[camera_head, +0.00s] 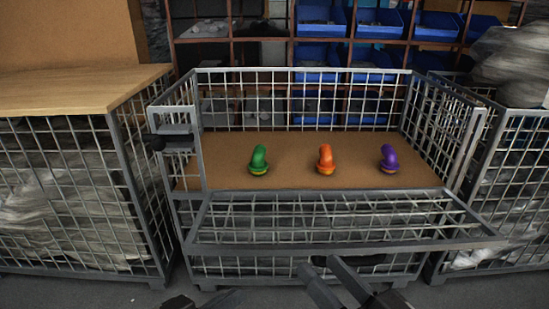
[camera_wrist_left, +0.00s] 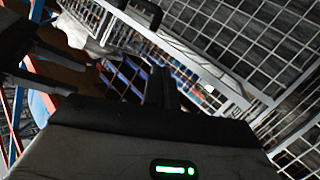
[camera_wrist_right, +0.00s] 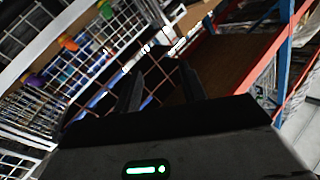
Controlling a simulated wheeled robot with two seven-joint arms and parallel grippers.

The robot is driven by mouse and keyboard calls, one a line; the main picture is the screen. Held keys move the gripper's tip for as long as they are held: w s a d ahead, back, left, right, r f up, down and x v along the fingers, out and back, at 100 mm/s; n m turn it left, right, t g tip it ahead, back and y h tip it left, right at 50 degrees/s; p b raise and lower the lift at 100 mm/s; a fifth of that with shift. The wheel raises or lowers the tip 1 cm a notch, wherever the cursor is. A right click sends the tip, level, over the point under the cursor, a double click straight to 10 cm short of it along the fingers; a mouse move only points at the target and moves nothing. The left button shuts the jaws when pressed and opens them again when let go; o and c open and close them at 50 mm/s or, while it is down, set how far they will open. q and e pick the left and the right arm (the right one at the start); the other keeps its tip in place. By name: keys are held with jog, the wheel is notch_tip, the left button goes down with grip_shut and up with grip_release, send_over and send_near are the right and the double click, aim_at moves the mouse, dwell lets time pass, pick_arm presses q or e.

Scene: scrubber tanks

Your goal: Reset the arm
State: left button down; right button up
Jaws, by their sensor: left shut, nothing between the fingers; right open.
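My left gripper (camera_wrist_left: 160,75) is shut and empty in the left wrist view. Only dark parts of it (camera_head: 218,298) show at the bottom edge of the head view. My right gripper (camera_head: 318,265) is open and empty in front of the wire cage, low in the head view. Its two separate fingers (camera_wrist_right: 160,75) also show in the right wrist view. A green bent pipe piece (camera_head: 259,160), an orange one (camera_head: 325,159) and a purple one (camera_head: 388,159) stand upright in a row on the cage's brown floor (camera_head: 290,180), apart from both grippers.
The wire cage (camera_head: 300,71) has its front panel (camera_head: 340,242) folded down toward me. A wooden-topped cage (camera_head: 75,88) stands at left, another wire cage (camera_head: 510,180) at right. Shelves with blue bins (camera_head: 320,20) stand behind. Grey floor (camera_head: 90,290) shows in front.

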pick_arm(q)
notch_tip(320, 180, up, 11)
jog(key=s+n+t+p, duration=0.2)
jog(key=t+p, duration=0.1)
jog(key=t, duration=0.1)
jog(key=s+a+r+g+y+p, duration=0.3)
jog(key=a+r+g+y+p, duration=0.2)
jog(key=p, duration=2.4)
jog(key=shift+s+a+r+y, duration=0.15)
jog(key=shift+s+a+y, duration=0.2)
jog(key=shift+a+y, duration=0.5)
pick_arm(e)
jog(key=s+d+r+g+h, duration=0.3)
jog(key=d+r+g+h, duration=0.2)
jog(key=d+r+h, duration=0.1)
jog(key=shift+s+d+r+h, duration=0.3)
jog(key=shift+s+d+r, duration=0.1)
jog(key=shift+r, duration=0.35)
